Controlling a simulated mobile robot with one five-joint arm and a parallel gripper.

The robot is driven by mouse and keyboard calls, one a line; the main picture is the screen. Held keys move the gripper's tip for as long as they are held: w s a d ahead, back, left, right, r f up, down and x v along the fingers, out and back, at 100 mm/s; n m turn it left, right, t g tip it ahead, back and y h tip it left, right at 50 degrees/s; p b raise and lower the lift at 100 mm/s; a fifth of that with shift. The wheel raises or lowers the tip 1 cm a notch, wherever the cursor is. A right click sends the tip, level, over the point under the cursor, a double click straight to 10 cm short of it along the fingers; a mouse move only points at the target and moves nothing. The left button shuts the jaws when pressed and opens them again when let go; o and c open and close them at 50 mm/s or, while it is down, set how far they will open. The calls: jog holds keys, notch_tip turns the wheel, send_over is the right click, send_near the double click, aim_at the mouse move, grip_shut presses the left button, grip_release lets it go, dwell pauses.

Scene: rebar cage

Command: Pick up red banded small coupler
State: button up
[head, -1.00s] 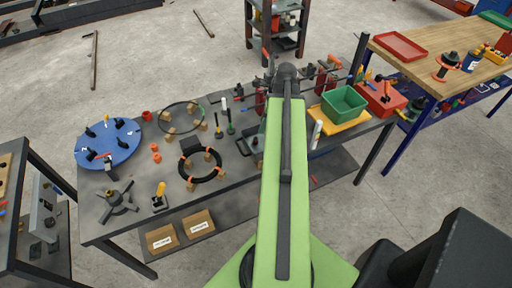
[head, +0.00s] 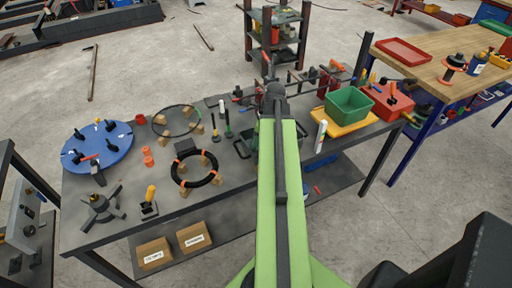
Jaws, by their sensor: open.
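Small orange-red cylinders stand stacked or close together (head: 148,157) on the left part of the dark worktable (head: 225,195). A separate red cylinder (head: 141,119) stands behind them. All are too small to tell whether one is the red banded small coupler. My green arm reaches forward over the table's middle. My gripper (head: 269,80) is at its dark far end, seen from behind, near the table's back edge and well to the right of these cylinders. It is open; its fingertips are hard to make out, and nothing shows clearly between them.
A blue disc (head: 80,158) with black fittings lies at the left. A black ring (head: 181,181) rests on wooden blocks. A green bin (head: 348,101) and red box (head: 388,100) stand at the right. A wooden bench (head: 450,45) is beyond, and a shelf rack (head: 275,40) behind.

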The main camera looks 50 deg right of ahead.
jog(key=shift+r, duration=0.1)
grip_shut()
jog(key=shift+r, duration=0.1)
